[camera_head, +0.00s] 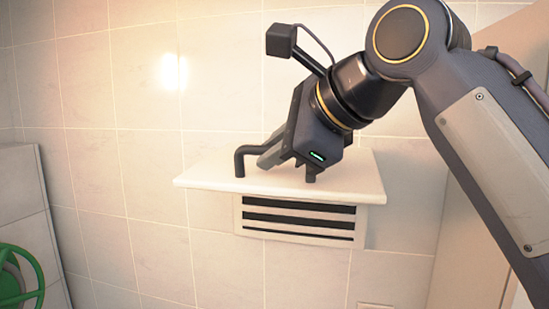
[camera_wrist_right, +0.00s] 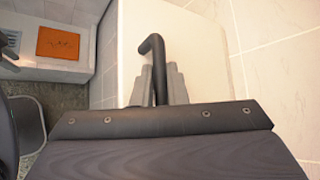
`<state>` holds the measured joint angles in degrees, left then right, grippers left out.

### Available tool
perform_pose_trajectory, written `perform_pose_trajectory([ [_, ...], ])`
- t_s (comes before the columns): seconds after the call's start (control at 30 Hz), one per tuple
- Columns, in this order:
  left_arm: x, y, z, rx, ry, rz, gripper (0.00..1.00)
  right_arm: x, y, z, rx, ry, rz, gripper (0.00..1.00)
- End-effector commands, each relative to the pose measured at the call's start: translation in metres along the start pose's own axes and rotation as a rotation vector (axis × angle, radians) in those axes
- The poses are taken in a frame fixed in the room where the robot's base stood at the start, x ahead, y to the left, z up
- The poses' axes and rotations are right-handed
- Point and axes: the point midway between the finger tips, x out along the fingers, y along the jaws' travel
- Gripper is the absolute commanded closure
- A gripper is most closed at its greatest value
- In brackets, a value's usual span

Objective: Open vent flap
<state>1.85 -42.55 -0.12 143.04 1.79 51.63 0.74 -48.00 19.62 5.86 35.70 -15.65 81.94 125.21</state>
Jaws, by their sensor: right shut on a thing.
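The vent flap (camera_head: 352,183) is a white panel standing out from the tiled wall, close to level, above the slatted vent (camera_head: 298,219). Its dark bar handle (camera_head: 244,155) is on the upper face. My right gripper (camera_head: 270,157) comes down from the upper right and is shut on the handle. In the right wrist view the two grey fingers (camera_wrist_right: 158,88) sit on either side of the handle (camera_wrist_right: 152,46), with the white flap (camera_wrist_right: 130,25) behind. The gripper body hides the handle's middle. My left gripper is not in view.
A green wheel (camera_head: 20,278) is at the lower left beside a pale block (camera_head: 25,190). The right wrist view shows an orange square (camera_wrist_right: 58,43) in a pale recess. The tiled wall (camera_head: 130,185) left of the flap is clear.

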Motion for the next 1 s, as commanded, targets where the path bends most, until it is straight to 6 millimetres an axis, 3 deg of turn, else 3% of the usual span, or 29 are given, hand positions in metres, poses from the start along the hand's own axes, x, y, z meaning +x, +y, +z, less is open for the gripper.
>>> perform_pose_trajectory([
  [0.63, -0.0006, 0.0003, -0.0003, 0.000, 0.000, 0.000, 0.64, -0.0008, -0.0048, -0.0009, 0.020, 0.011, 0.016, 1.00],
  [0.67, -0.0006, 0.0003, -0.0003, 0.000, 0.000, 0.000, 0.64, -0.0007, -0.0048, -0.0008, 0.020, 0.011, 0.016, 0.84],
  [0.8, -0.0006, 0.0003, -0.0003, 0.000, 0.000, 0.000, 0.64, -0.0010, -0.0043, 0.0001, 0.019, 0.008, 0.017, 0.66],
  [1.0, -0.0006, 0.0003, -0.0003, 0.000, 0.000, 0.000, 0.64, -0.0016, -0.0039, 0.0011, 0.019, 0.005, 0.018, 0.66],
])
